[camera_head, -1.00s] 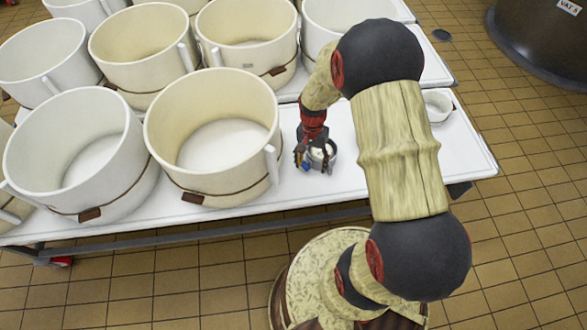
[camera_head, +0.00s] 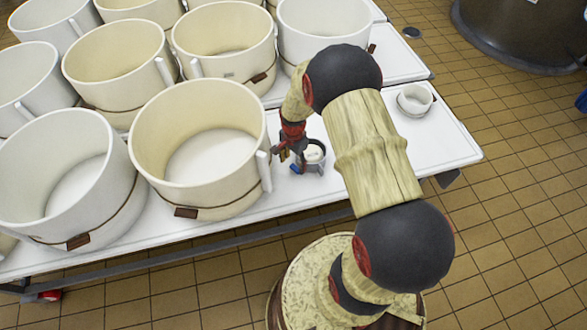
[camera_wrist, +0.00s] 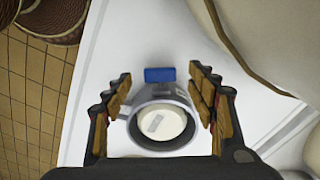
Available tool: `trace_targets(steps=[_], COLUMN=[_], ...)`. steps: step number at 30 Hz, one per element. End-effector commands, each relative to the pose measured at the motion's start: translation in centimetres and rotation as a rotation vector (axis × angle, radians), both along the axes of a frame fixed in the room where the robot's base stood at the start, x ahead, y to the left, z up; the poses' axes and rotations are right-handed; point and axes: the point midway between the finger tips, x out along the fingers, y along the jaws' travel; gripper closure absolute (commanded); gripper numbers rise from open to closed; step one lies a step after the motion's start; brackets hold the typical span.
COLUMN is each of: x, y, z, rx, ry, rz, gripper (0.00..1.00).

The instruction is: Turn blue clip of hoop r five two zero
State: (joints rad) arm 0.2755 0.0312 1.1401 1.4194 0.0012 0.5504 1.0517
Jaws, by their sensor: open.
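The small grey hoop (camera_head: 322,158) stands on the white table near its front edge, right of the large cream tub. It surrounds a white round piece (camera_wrist: 158,123) bearing a small grey mark. The blue clip (camera_wrist: 160,74) sits on the hoop's far side in the wrist view, and shows at its lower left (camera_head: 296,169) in the head view. My gripper (camera_wrist: 160,88) is open, with its fingers left and right of the hoop (camera_wrist: 138,112) and clip in the wrist view. I cannot tell whether they touch it. No hoop number is readable.
Large cream tubs (camera_head: 198,115) with side handles crowd the table's left part. A smaller white bowl (camera_head: 415,98) stands at the table's right end. The white tabletop (camera_head: 440,145) is bare around it. A dark vat (camera_head: 515,35) stands at the back right on the tiled floor.

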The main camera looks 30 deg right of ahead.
Motion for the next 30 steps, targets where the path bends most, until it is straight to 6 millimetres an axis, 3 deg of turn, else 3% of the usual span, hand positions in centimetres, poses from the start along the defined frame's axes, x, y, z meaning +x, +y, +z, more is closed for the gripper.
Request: trace_targets(steps=[1,6,15,30], x=[0.0,0.1,0.1,0.0], y=[0.0,0.0,0.0,0.0], z=[-1.2,-3.1,-3.4,-3.4], rx=[0.001,0.000,0.000,0.000], ry=[0.001,-0.002,-0.002,-0.001], rz=[0.000,0.000,0.001,0.001], gripper=[0.42,0.42,0.42,0.70])
